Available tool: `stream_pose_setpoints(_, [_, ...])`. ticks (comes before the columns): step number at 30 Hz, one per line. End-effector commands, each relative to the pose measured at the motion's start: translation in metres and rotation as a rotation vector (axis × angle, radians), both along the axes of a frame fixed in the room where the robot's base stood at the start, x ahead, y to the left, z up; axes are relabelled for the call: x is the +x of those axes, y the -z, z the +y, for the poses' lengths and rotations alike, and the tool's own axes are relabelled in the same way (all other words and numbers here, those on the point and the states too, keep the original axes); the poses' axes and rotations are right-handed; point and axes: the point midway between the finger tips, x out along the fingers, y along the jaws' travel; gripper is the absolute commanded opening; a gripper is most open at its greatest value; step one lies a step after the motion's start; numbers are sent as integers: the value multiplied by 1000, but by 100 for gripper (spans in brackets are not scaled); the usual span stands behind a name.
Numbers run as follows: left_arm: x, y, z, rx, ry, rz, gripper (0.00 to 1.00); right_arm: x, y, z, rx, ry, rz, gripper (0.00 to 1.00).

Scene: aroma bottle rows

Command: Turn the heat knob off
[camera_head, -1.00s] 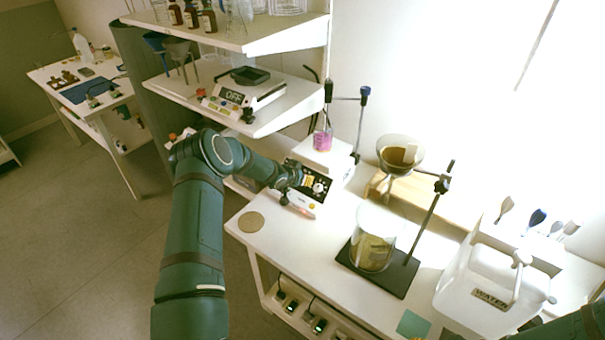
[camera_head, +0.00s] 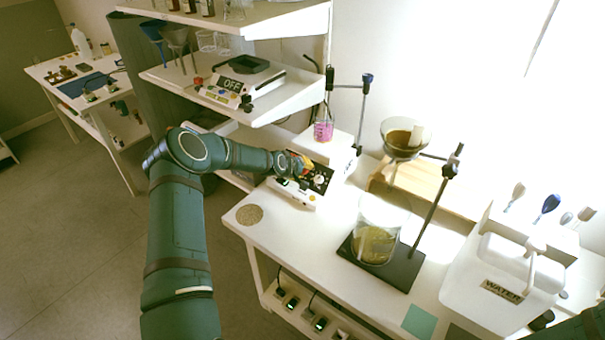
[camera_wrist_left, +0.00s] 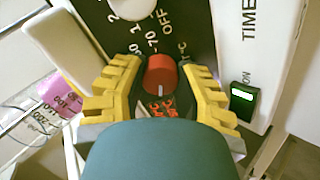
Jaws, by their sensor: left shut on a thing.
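The heat knob (camera_wrist_left: 160,74) is a small red knob on the black panel of a white stirring hotplate (camera_head: 290,193). Numbers, a °C mark and the word OFF are printed around it. A grey line shows on the near side of the knob. My left gripper (camera_wrist_left: 160,68) has yellow ridged fingers, one on each side of the red knob, and is shut on it. In the head view my left gripper (camera_head: 300,164) is at the front panel and hides part of it. My right gripper is not in view.
A beaker of pink liquid (camera_head: 323,131) stands on the hotplate. A shelf (camera_head: 262,112) overhangs at the back left. A large beaker (camera_head: 381,212) stands to the right.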

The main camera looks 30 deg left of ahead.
Motion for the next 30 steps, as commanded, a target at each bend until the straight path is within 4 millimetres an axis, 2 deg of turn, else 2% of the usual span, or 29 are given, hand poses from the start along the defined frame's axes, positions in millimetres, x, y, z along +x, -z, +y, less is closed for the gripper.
stream_pose_setpoints(3, [2,-1,1,-80,-71,-1,0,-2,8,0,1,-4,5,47])
stream_pose_setpoints(15, [1,-2,1,-306,-260,16,0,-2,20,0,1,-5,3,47])
stream_pose_setpoints(30, [1,-2,2,-400,-338,24,0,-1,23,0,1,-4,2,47])
